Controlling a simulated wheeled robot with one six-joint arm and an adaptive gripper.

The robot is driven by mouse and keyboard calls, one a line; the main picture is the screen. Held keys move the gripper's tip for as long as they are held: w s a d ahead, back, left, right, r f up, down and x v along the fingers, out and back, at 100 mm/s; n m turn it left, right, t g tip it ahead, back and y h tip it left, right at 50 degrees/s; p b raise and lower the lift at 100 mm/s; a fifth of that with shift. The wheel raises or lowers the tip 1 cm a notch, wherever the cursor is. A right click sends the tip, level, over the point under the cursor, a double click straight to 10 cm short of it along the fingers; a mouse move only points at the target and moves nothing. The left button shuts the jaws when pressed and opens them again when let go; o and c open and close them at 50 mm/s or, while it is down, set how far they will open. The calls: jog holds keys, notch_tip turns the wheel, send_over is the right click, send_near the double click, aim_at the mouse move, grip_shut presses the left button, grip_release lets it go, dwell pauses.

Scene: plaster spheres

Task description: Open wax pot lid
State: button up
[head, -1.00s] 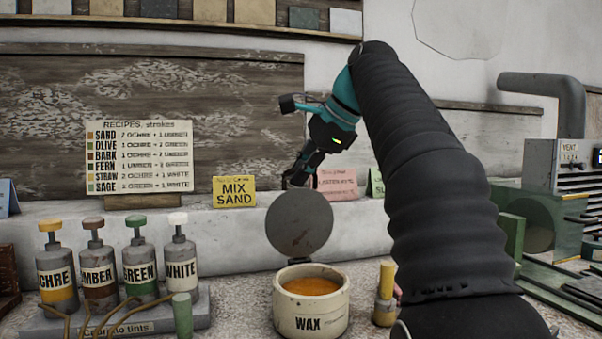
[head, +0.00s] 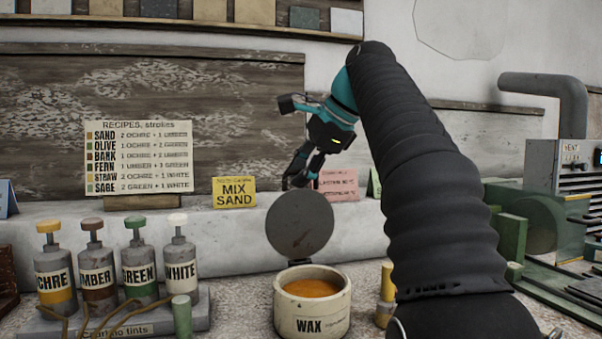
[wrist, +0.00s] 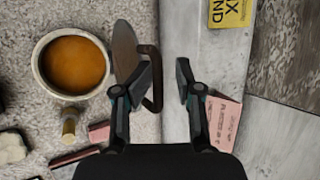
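The cream wax pot (head: 312,315) stands on the bench with amber wax (head: 312,288) showing inside. Its round grey lid (head: 299,224) stands upright at the pot's back edge, swung open. In the wrist view the pot (wrist: 72,64) is at left and the lid (wrist: 125,52) is seen nearly edge-on, with a curved handle (wrist: 154,80) on its back side. My gripper (head: 296,182) is above and behind the lid's top edge. In the wrist view its fingers (wrist: 167,78) are apart, with the left finger close to the handle; I cannot tell whether they touch.
Several tint bottles (head: 98,268) stand in a rack at left. A yellow MIX SAND card (head: 234,192) and a pink card (head: 338,184) stand on the ledge behind. A small yellow-capped container (head: 386,292) is right of the pot. Green machinery (head: 545,225) is at far right.

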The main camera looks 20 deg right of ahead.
jog(key=s+d+r, duration=0.4)
jog(key=s+d, duration=0.5)
jog(key=s, duration=0.2)
jog(key=shift+s+d, duration=0.25)
jog(key=shift+s, duration=0.15)
dwell(0.6)
dwell(0.4)
